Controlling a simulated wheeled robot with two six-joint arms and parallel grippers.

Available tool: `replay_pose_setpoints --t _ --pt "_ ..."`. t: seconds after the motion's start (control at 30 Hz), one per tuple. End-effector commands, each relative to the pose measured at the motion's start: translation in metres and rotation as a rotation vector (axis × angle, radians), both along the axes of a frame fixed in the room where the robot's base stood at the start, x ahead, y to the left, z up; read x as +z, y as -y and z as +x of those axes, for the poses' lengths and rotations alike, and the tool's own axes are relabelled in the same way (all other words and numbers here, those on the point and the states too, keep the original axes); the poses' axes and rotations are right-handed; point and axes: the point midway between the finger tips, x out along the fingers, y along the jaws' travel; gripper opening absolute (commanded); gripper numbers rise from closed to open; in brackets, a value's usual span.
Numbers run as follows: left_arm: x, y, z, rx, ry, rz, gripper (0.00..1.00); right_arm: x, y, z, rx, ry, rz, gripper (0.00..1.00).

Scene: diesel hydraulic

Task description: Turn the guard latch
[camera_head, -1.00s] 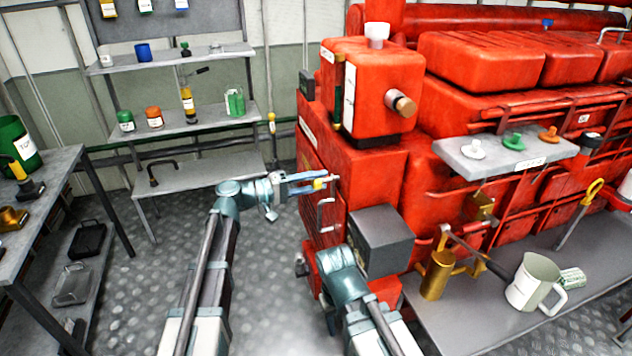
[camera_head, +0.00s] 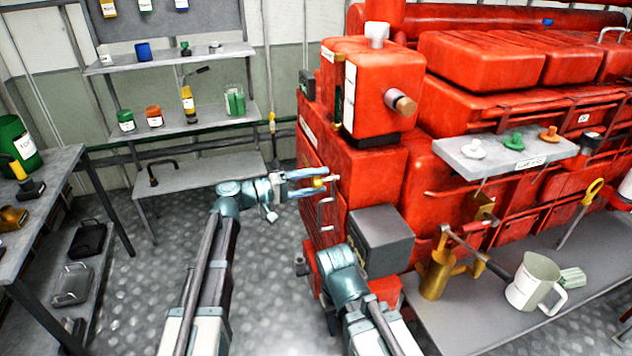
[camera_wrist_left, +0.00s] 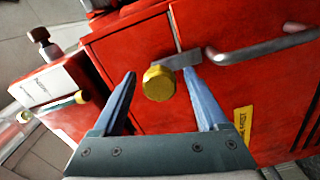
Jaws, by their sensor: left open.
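The guard latch shows in the left wrist view as a yellow knob (camera_wrist_left: 158,84) with a flat grey bar (camera_wrist_left: 180,60) across the seam of the red guard panel (camera_wrist_left: 140,45). In the head view the yellow knob (camera_head: 318,182) is small at the left end of the red engine. My left gripper (camera_head: 323,180) is open, its blue fingers on either side of the knob. In the left wrist view the right finger is close to the knob and bar; I cannot tell if it touches. My right gripper is not visible.
A grey bar handle (camera_wrist_left: 262,46) is beside the latch on the panel. A dark grey box (camera_head: 382,240) stands close to my right arm. Open floor lies left of my left arm.

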Motion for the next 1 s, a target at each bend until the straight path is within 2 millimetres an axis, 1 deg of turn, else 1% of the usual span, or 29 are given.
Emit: replay_pose_setpoints --t 0.17,0.27,0.37,0.6,0.7,0.9,1.0 --pt "0.000 -0.003 -0.001 0.002 -0.001 -0.001 0.76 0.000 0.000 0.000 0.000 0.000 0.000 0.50" --pt "0.000 -0.013 -0.004 0.002 -0.001 -0.001 0.76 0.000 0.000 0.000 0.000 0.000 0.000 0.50" --pt "0.000 -0.031 -0.010 0.004 -0.001 -0.001 0.76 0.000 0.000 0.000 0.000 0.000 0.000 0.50" --pt "0.000 -0.082 -0.026 0.005 -0.001 -0.001 0.76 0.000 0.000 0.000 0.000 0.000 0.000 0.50" --pt "0.000 -0.099 -0.032 0.004 0.000 0.000 0.76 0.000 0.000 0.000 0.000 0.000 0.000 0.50" --pt "0.000 -0.124 -0.040 0.002 0.000 0.000 0.76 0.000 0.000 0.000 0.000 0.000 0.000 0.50" --pt "0.000 -0.129 -0.042 0.001 0.000 0.000 0.76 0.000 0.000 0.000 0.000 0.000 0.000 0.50"
